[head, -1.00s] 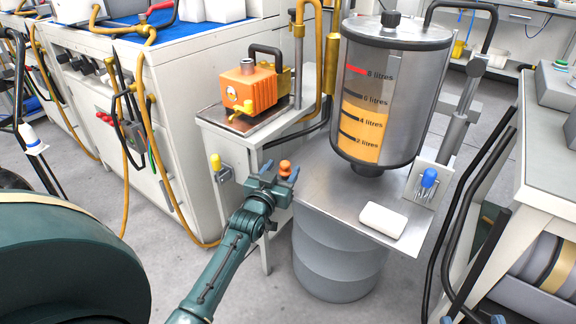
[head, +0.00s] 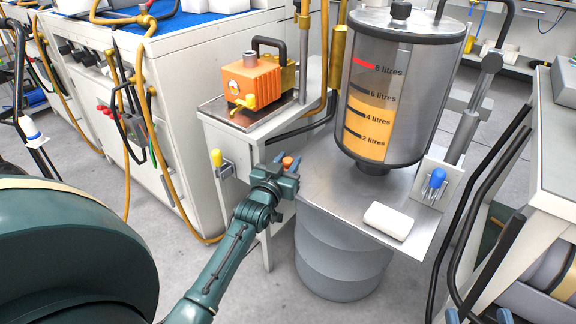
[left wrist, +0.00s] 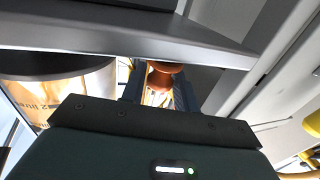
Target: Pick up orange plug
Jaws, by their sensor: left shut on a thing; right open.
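The orange plug (head: 287,162) is a small knob, and my left gripper (head: 284,164) is shut on it near the left edge of the metal stand. In the left wrist view, the orange plug (left wrist: 161,76) sits between the two dark fingers of the left gripper (left wrist: 158,88). The gripper hides the plug's lower part, so I cannot tell whether it is seated in something. My right gripper is out of view.
A clear tank (head: 392,100) with orange liquid stands over the metal stand (head: 325,190). A white block (head: 387,221) and blue plug (head: 437,178) are on the right. An orange pump (head: 253,80) and yellow plug (head: 216,158) are behind left. Hoses hang nearby.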

